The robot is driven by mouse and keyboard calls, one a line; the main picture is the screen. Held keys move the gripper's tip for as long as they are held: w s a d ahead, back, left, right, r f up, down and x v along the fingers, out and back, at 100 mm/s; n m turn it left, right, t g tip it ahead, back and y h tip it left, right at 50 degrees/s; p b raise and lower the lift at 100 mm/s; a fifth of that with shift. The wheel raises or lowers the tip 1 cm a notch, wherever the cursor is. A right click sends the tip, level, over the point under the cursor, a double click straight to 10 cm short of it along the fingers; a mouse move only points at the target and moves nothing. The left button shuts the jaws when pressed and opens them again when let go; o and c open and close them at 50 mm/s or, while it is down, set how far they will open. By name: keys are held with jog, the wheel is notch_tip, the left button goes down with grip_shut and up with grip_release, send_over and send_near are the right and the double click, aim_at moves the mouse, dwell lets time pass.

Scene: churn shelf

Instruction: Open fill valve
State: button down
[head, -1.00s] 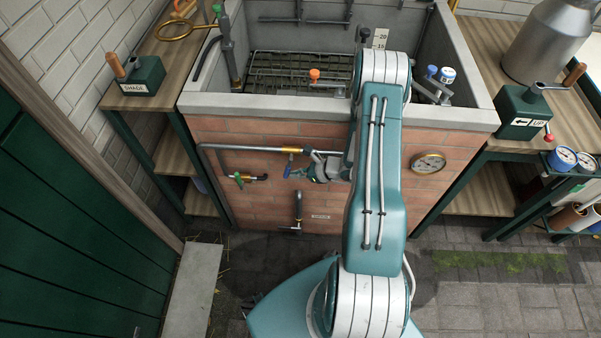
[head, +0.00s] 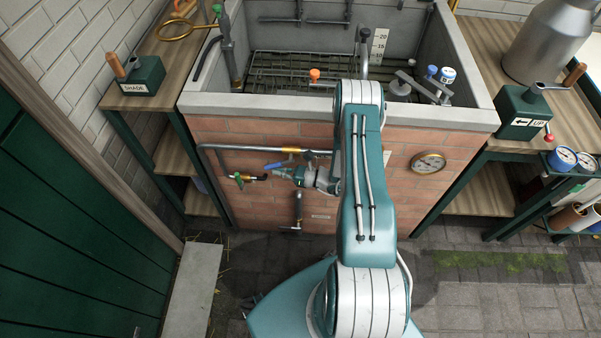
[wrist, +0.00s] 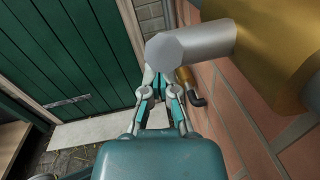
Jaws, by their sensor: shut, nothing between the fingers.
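No label tells which one is the fill valve.
The open tank (head: 270,104) has a grey rim and a grated inside. A round gauge (head: 428,162) is on its front right. A SHADE lever box (head: 140,77) stands left, an UP box (head: 520,112) right. A green door (head: 70,220) closes the left side.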

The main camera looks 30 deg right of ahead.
jog(key=shift+w+a+r, duration=0.4)
jog(key=shift+a+r, duration=0.15)
jog(key=shift+r, duration=0.3)
dwell(0.4)
dwell(1.1)
jog(key=s+d+f, duration=0.6)
jog(key=s+f, duration=0.1)
jog(key=f, duration=0.2)
jog(key=shift+d+f, duration=0.15)
dwell(0.5)
